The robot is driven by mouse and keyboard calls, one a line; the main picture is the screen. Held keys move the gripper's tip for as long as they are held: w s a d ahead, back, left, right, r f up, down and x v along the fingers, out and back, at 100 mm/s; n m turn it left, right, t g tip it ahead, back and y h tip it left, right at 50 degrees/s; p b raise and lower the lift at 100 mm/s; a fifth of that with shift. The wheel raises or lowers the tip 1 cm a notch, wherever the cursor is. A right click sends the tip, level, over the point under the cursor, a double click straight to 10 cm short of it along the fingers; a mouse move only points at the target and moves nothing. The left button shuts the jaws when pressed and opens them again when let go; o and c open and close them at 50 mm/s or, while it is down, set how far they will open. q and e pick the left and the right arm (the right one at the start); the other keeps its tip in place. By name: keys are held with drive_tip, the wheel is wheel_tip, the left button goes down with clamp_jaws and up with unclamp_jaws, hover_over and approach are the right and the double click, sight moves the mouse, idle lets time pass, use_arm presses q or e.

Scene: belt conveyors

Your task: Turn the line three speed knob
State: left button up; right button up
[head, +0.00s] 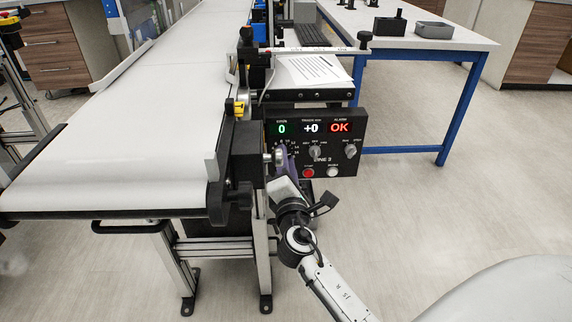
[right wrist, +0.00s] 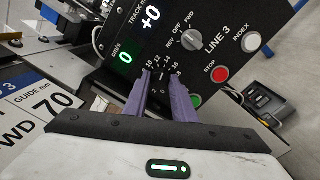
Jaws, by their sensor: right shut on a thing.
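The line 3 control panel (head: 345,118) hangs at the end of the conveyor; its face also shows in the right wrist view (right wrist: 208,62). Its green speed display (head: 282,129) reads 0. My right gripper (head: 279,157) is at the panel's lower left, with its purple fingers (right wrist: 160,88) shut on the speed knob. Scale numbers show around the fingertips. The knob is mostly hidden between the fingers, so I cannot read its pointer. My left gripper is not in view.
A rev-off-fwd selector (right wrist: 191,41), a red stop button (right wrist: 220,74) and a white index button (right wrist: 249,42) sit close by. A green button (right wrist: 196,100) is partly behind a finger. The white belt (head: 110,150) lies left; a blue-legged table (head: 440,42) stands behind.

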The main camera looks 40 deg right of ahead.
idle(0.3)
drive_tip(key=o, duration=1)
drive_tip(key=shift+o, duration=0.2)
drive_tip(key=v, duration=0.7)
drive_tip(key=shift+s+a, duration=0.15)
drive_tip(key=shift+s, duration=0.05)
